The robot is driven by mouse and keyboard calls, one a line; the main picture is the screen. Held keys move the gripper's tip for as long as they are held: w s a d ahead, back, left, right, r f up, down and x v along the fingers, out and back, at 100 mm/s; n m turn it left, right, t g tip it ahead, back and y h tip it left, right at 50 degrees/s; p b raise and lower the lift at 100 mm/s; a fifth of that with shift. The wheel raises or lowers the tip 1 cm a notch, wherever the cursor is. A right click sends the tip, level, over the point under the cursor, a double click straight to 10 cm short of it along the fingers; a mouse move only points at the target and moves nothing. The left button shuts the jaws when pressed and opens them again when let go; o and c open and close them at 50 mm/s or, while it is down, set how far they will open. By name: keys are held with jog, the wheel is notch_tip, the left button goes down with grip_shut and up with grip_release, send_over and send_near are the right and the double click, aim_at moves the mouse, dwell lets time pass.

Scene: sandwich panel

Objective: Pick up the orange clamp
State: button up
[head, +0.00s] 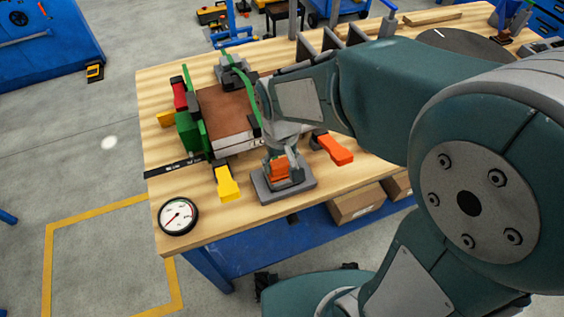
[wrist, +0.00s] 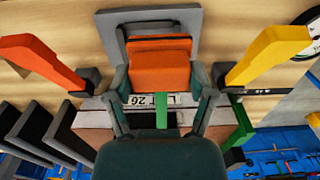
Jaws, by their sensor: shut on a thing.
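An orange block-like piece (head: 280,171) sits at a grey rectangular base (head: 301,190) near the table's front edge. My gripper (head: 281,163) points down over it, its fingers closed on the orange piece. In the wrist view the orange piece (wrist: 160,66) fills the space between the two fingers of my gripper (wrist: 160,78), with the grey base (wrist: 150,17) behind it. A separate orange clamp handle (head: 335,149) sticks out to the right of my gripper; it also shows at the left in the wrist view (wrist: 40,58). My wrist hides part of the panel.
A brown-topped panel (head: 222,110) lies behind, with green, red and yellow clamps around it. A yellow clamp handle (head: 227,183) is close at left. A round gauge (head: 178,216) lies at the front left corner. Grey upright plates stand at the back.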

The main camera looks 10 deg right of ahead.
jog(key=s+a+r, duration=0.3)
jog(key=s+r, duration=0.7)
jog(key=r, duration=0.1)
jog(key=shift+s+r, duration=0.25)
jog(key=shift+s, duration=0.1)
jog(key=shift+w, duration=0.1)
